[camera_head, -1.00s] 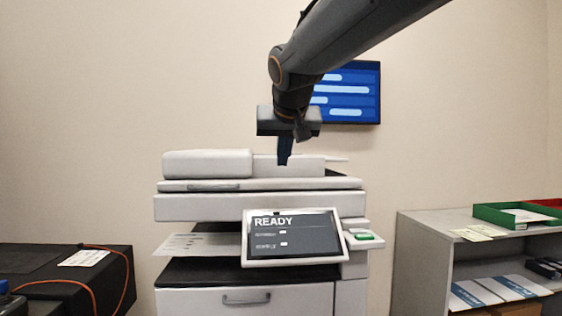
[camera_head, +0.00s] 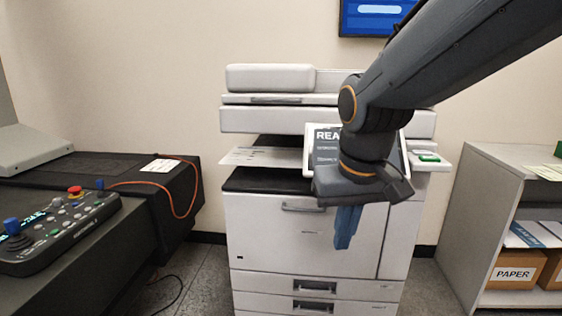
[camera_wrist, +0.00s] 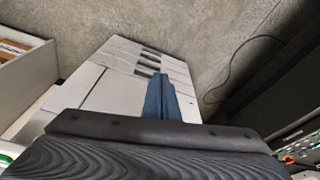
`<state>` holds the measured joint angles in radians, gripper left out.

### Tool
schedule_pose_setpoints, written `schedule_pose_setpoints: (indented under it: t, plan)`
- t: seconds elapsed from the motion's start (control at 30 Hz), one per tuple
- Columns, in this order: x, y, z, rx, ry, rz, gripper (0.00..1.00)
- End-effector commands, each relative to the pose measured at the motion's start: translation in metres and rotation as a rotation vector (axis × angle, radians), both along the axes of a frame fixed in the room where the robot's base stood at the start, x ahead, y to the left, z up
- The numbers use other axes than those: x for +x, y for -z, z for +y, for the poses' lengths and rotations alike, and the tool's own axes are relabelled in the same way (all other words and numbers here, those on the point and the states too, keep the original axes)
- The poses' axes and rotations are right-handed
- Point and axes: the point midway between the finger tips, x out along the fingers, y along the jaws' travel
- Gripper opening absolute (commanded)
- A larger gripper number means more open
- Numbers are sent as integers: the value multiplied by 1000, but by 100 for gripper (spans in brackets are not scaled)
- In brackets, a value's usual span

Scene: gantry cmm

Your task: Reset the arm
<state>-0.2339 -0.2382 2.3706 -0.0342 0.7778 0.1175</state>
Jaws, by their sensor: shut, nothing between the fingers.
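My gripper (camera_head: 347,228) hangs from my arm in front of the white printer (camera_head: 255,215) in the head view, its blue fingers pointing down. The fingers are together with nothing between them. In the wrist view the blue fingers (camera_wrist: 161,82) point out over the printer front (camera_wrist: 95,92) and the grey floor. My arm comes in from the upper right and covers part of the printer's screen (camera_head: 322,145), where only "REA" can be read. A gap between the gripper and the printer cannot be judged exactly.
A black bench (camera_head: 120,165) at left carries a control pendant (camera_head: 65,228) with a joystick and red button. An orange cable (camera_head: 175,207) hangs over its edge. A grey shelf (camera_head: 480,200) with a PAPER box (camera_head: 515,272) stands at right. Floor shows between bench and printer.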

Motion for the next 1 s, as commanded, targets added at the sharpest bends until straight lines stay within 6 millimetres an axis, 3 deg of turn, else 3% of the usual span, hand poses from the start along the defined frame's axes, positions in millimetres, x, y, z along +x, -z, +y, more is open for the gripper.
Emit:
schedule_pose_setpoints:
  t: [0.1, 0.27, 0.8, 1.0]
  plan:
    - [-48, 37, 2, 6, -37, 111, 0]
    - [-108, 75, 3, 19, -81, 240, 0]
    - [-101, 10, -53, -3, 81, 235, 0]
    - [-103, -4, -72, -7, 129, 235, 0]
